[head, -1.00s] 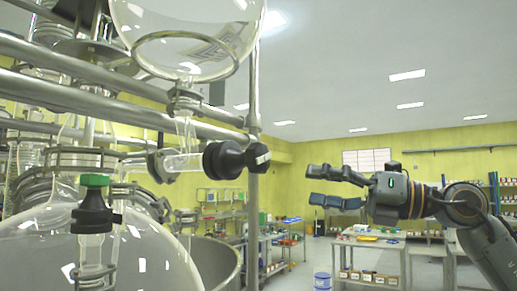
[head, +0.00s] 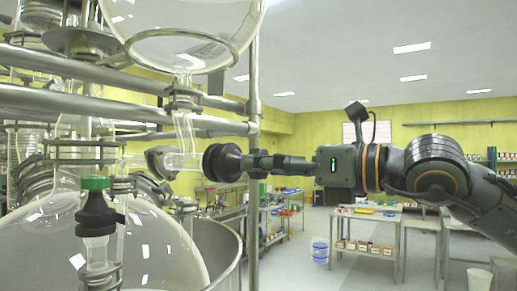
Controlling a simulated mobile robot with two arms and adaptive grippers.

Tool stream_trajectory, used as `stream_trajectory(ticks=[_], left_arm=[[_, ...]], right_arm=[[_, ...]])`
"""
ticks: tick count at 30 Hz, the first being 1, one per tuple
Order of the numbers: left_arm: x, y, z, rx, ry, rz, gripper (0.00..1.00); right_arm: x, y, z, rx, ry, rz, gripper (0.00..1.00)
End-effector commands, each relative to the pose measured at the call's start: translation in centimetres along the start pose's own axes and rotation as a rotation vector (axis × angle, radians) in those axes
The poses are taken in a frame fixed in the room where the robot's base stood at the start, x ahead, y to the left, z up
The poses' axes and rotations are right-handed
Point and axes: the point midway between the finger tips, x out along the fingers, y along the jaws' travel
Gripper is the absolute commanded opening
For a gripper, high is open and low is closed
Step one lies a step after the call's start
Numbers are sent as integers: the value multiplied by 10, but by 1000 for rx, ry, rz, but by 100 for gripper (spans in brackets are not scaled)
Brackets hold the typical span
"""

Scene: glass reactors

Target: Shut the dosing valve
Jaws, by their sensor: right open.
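The dosing valve has a round black knob (head: 222,163) on the end of a horizontal glass side arm (head: 180,161), below the upper glass vessel (head: 183,30). My right gripper (head: 258,163) reaches in from the right, level with the knob. Its fingers are seen edge-on, one in front of the other, with their tips at the knob's outer end. They hide the knob's small end handle. The jaws are open; whether they touch the handle I cannot tell. My left gripper is out of view.
A green-capped black valve (head: 96,205) stands on the large round glass vessel (head: 50,250) at the lower left. Steel frame tubes (head: 120,113) cross behind, with an upright post (head: 254,90) close to my fingers. A bench (head: 365,222) stands further back.

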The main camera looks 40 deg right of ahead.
Motion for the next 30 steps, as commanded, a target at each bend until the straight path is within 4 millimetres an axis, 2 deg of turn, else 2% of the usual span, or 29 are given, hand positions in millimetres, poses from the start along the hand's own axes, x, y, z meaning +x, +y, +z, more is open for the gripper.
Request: stream_trajectory(ticks=[6, 17, 25, 30], left_arm=[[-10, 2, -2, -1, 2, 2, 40], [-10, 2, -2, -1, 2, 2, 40], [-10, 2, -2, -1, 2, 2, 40], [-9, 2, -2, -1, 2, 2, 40]], right_arm=[[20, 0, 1, 0, 2, -2, 69], [23, 0, 0, 0, -1, 0, 69], [23, 0, 0, 1, -1, 0, 14], [23, 0, 0, 5, -2, 0, 14]])
